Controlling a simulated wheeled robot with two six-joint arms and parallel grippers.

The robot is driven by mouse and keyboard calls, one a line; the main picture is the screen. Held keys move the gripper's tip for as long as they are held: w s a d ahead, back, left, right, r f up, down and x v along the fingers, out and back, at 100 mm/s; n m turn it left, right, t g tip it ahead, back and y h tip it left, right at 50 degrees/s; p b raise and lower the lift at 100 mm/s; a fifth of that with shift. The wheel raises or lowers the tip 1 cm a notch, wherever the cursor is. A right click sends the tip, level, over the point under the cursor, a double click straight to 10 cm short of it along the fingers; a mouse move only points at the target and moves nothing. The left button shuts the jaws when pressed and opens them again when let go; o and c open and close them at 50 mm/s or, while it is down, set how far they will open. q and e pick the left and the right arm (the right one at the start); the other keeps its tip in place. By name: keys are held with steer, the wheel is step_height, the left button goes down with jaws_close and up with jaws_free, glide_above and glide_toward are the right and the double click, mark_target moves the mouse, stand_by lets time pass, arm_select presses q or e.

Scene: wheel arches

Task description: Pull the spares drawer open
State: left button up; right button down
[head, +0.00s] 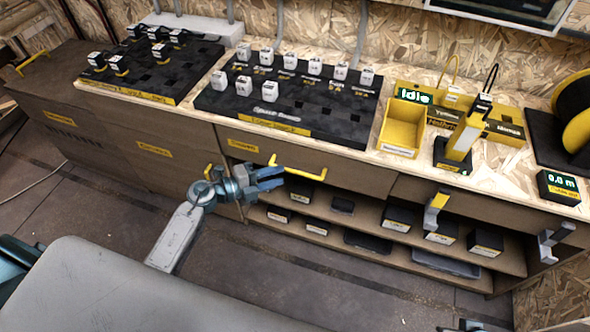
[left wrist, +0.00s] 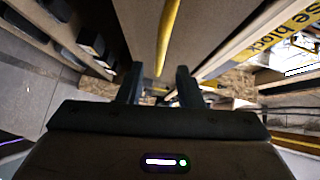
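A wooden drawer front (head: 345,172) sits under the bench top, with a yellow label (head: 242,146) too small to read, so I cannot confirm that it is the spares drawer. Its yellow bar handle (head: 298,171) faces me. My left gripper (head: 281,177) is at the left part of this handle. In the left wrist view the handle (left wrist: 168,35) runs ahead between the two spread dark fingers (left wrist: 160,75), with gaps on both sides. The gripper looks open; contact with the handle cannot be made out. The drawer looks closed. My right gripper is not in view.
Below the drawer are open shelves (head: 400,255) with several black boxes. On the bench stand a black block board (head: 290,115), a yellow bin (head: 402,128) and a scanner-like stand (head: 458,145). Grey-and-yellow fittings (head: 436,211) stick out at the right. The floor (head: 290,275) in front is clear.

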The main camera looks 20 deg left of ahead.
mark_target(294, 170)
arm_select(q)
steer(key=x, duration=0.6)
steer(key=shift+w, duration=0.1)
steer(key=shift+c, duration=0.4)
jaws_close()
